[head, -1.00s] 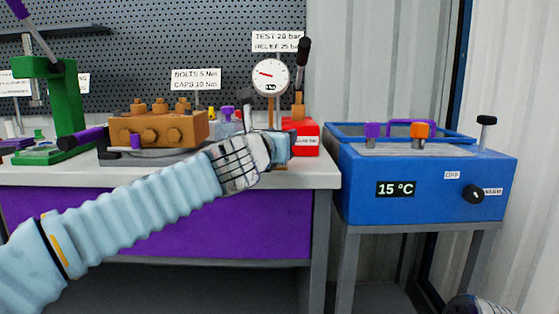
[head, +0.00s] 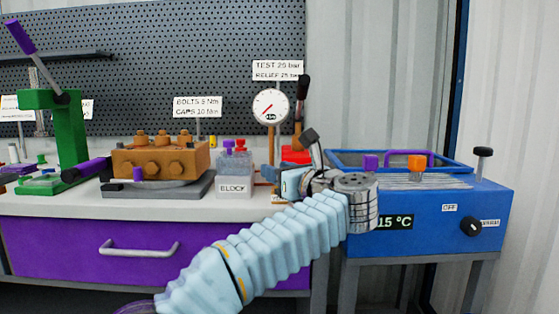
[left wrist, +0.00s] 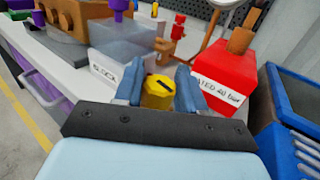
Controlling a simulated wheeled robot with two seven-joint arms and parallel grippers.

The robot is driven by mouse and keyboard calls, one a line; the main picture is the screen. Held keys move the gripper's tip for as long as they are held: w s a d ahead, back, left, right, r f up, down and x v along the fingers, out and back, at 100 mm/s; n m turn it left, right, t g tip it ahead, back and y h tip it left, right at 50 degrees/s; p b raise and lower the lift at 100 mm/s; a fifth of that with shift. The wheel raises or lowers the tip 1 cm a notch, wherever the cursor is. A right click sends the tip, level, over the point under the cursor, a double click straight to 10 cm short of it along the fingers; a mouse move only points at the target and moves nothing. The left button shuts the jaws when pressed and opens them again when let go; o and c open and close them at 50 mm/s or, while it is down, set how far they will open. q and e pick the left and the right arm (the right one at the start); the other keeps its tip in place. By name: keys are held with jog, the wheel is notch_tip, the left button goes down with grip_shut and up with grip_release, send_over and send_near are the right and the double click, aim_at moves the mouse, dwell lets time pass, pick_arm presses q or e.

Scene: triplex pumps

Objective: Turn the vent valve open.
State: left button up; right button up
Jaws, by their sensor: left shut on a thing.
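The vent valve shows as a yellow knob (left wrist: 157,94) with a black mark on top in the left wrist view. My left gripper (left wrist: 158,88) is shut on it, one blue finger on each side. In the head view my left gripper (head: 285,184) is at the bench's right front, and its hand and wrist hide the knob. The pressure gauge (head: 270,107) stands behind, its needle pointing down and left. My right gripper is out of view.
A red box (left wrist: 222,80) with a hand lever stands just right of the knob. A clear bin labelled BLOCK (head: 234,176) stands to its left, beside the orange pump block (head: 160,161). The blue bath (head: 420,245) is to the right.

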pick_arm(q)
jog(key=shift+r+n+g+y+p, duration=0.15)
jog(key=shift+n+g+y+p, duration=0.65)
jog(key=shift+y+p, duration=0.25)
jog(key=shift+n+g+y+p, duration=0.3)
jog(key=shift+n+y, duration=0.1)
jog(key=shift+y, duration=0.05)
jog(key=o, duration=0.9)
jog(key=shift+o, duration=0.2)
jog(key=v, duration=1.3)
jog(key=shift+s+d, duration=0.15)
jog(key=shift+d, duration=0.2)
